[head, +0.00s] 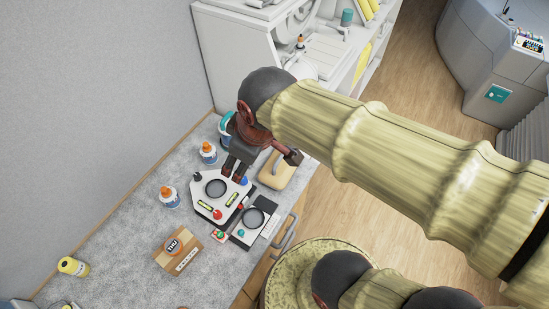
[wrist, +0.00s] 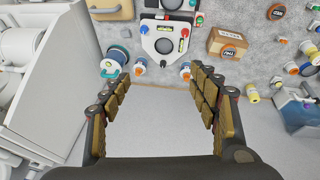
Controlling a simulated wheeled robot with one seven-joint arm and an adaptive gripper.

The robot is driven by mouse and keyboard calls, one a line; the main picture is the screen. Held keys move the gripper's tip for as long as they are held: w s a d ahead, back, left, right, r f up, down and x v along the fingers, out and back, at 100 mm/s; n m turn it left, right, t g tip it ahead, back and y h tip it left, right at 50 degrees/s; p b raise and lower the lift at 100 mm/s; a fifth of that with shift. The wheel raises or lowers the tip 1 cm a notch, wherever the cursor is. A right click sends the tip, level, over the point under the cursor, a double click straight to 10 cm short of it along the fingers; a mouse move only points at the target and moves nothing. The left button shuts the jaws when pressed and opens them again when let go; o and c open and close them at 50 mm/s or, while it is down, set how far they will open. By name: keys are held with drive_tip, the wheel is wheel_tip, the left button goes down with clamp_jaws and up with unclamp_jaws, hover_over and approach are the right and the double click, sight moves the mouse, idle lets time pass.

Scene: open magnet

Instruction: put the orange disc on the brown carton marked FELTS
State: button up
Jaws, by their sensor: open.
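The brown carton (head: 191,259) stands on the grey bench top, with a pale lettered label on its top. An orange-rimmed disc (head: 173,247) with a dark lettered band appears to lie on the carton beside the label. In the wrist view the carton (wrist: 217,44) is at upper right, with the disc (wrist: 229,53) at its lower edge. A second round dark-and-orange piece (wrist: 276,11) lies on the bench there, at the top right. My gripper (head: 235,171) is over the bench beyond the carton; its fingers (wrist: 158,88) are spread with nothing between them.
A white panel (head: 212,201) with knobs and a round dial lies below my gripper. Glue bottles (head: 170,198) stand along the wall side, and a yellow bottle (head: 73,266) lies at left. A white shelf unit (head: 232,58) stands behind. Bare bench surrounds the carton's left side.

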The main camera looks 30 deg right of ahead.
drive_tip(key=s+d+r+m+t, duration=0.1)
drive_tip(key=s+d+r+m, duration=0.1)
drive_tip(key=s+d+m, duration=0.3)
drive_tip(key=shift+s+m+h, duration=0.3)
drive_tip(key=shift+m, duration=0.6)
drive_tip(key=shift+f, duration=0.15)
wheel_tip(320, 180, down, 20)
drive_tip(key=b, duration=2)
drive_tip(key=shift+f, duration=0.1)
drive_tip(key=shift+c, duration=0.2)
